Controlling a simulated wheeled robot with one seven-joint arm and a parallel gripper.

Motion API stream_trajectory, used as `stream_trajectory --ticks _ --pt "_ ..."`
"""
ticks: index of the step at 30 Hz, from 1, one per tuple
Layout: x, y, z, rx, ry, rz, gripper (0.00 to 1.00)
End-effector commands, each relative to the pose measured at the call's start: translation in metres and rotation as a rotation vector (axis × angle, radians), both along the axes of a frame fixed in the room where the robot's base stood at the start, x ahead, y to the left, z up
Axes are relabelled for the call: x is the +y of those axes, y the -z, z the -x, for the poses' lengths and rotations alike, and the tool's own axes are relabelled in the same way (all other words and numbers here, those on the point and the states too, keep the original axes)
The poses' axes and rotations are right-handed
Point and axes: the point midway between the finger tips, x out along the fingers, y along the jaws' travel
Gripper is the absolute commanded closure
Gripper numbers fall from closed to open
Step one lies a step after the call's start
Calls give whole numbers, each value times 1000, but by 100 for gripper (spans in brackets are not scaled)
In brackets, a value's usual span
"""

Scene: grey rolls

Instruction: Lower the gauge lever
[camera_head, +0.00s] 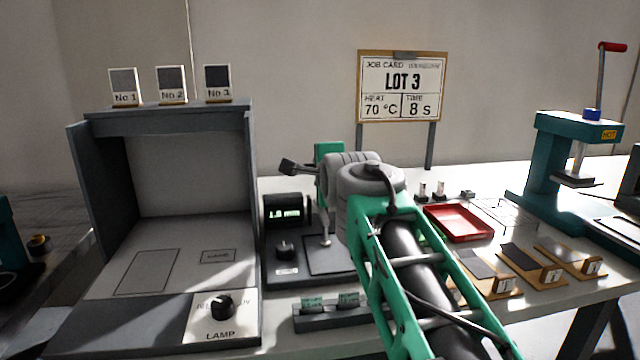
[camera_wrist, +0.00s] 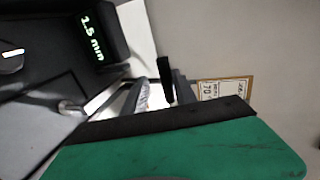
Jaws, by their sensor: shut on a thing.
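The thickness gauge has a dark base with a lit display (camera_head: 287,211), which reads 1.5 mm in the wrist view (camera_wrist: 92,38). Its slim metal plunger (camera_head: 325,226) stands over a dark plate; its foot (camera_wrist: 70,107) shows at left in the wrist view. My gripper (camera_head: 304,168) is above the gauge and points left. In the wrist view its fingers (camera_wrist: 162,90) are shut on a narrow black piece, seemingly the gauge lever (camera_wrist: 164,76). In the head view a dark block, seemingly the lever end (camera_head: 287,166), shows at the fingertips. My wrist hides the rest of the lever.
A grey lamp booth (camera_head: 85,180) stands close at left. A small rack (camera_head: 330,316) holds green pieces in front. A red tray (camera_head: 458,222), several sample boards (camera_head: 520,262) and a teal press (camera_head: 575,150) are at right. A job card (camera_head: 403,88) stands behind.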

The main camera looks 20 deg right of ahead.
Motion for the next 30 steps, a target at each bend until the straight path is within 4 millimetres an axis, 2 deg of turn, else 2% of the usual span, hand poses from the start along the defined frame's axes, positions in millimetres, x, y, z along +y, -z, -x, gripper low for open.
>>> stream_trajectory --ticks 1,14,15,26,30 --pt "-1 14 -1 22 2 -5 100" --pt "-2 18 0 35 2 -7 100" --pt "-2 18 0 35 2 -7 66" --pt "-2 15 0 29 2 -6 36" --pt "-2 12 0 24 2 -5 36"
